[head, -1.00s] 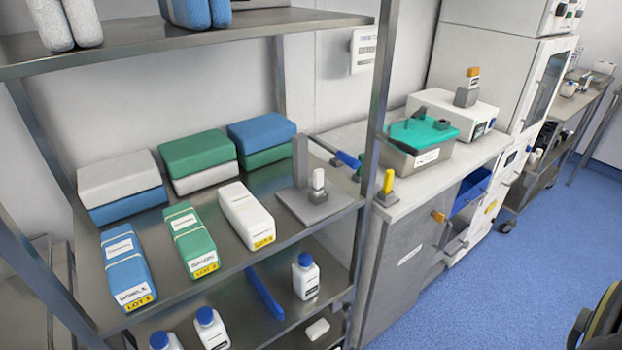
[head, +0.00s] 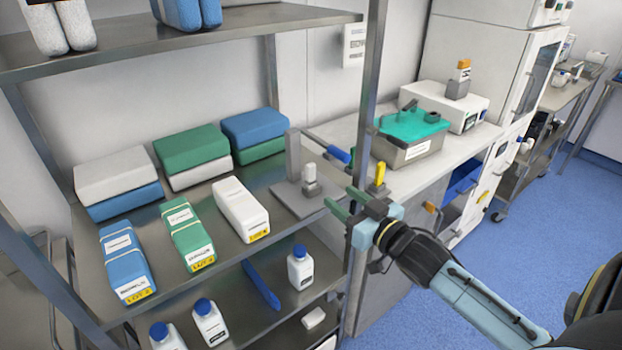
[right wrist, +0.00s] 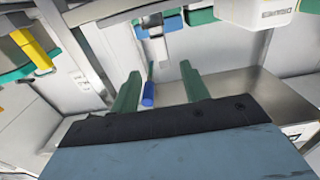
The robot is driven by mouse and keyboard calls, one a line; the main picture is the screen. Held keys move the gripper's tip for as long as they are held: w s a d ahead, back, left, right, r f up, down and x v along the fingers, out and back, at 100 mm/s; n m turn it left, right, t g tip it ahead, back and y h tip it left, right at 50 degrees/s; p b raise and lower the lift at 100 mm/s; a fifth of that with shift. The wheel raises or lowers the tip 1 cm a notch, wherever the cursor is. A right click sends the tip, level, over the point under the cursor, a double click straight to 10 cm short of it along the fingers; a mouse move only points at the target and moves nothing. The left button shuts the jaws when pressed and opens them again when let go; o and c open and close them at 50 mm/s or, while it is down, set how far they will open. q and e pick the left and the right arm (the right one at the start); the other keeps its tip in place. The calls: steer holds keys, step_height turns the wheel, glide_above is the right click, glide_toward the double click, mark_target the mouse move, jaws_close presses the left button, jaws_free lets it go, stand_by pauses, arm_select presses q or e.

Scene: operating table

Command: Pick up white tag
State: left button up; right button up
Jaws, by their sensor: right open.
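The white tag (head: 309,173) stands upright in a small grey holder (head: 311,189) on the right end of the middle shelf. My right gripper (head: 342,199) is open and empty, its green fingers just right of the holder and apart from the tag. In the right wrist view the open fingers (right wrist: 160,72) have a blue rod-like piece (right wrist: 148,94) showing between them, apart from them. I cannot make out the white tag for certain in that view. My left gripper is not in view.
A yellow tag (head: 380,173) stands close behind my right gripper, and a blue piece (head: 340,155) is near the shelf post (head: 369,95). The white pack (head: 241,210) lies left of the holder. A teal-lidded box (head: 408,140) sits on the counter.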

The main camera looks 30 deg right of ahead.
mark_target(313, 176)
steer(key=w, duration=0.8)
steer(key=w+a, duration=0.1)
steer(key=w, duration=0.3)
steer(key=shift+f, duration=0.15)
jaws_close()
